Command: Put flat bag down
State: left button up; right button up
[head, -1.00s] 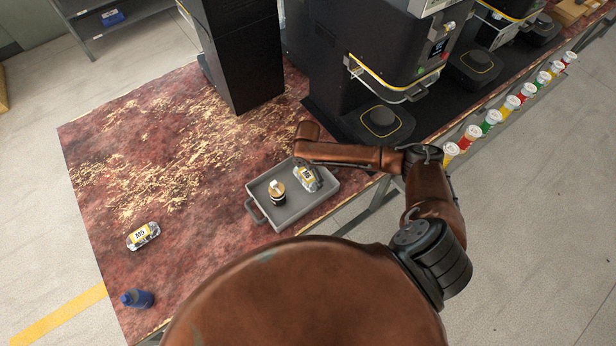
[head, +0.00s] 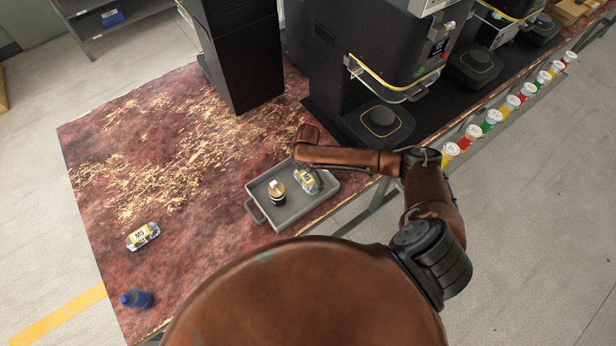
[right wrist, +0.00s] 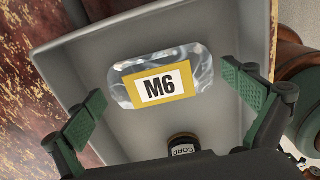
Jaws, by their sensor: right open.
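The flat bag (right wrist: 165,78) is clear and silvery with a yellow-edged M6 label. It lies on the floor of the grey tray (right wrist: 222,52), label up, and it also shows in the head view (head: 309,182) at the tray's right end. My right gripper (right wrist: 170,100) is open, its green-padded fingers apart on either side of the bag and clear of it. In the head view, my right forearm hides most of this gripper. My left gripper is in neither view.
A dark jar with a light cap (head: 277,192) stands in the tray beside the bag. Another bag, its label seeming to read M5 (head: 143,236), and a blue bottle (head: 137,299) lie on the reddish table (head: 190,260). Black machines (head: 385,75) stand behind.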

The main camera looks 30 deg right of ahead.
aim_at(307, 178)
notch_tip(307, 178, up, 12)
jog(key=p, duration=0.1)
dwell(2.7)
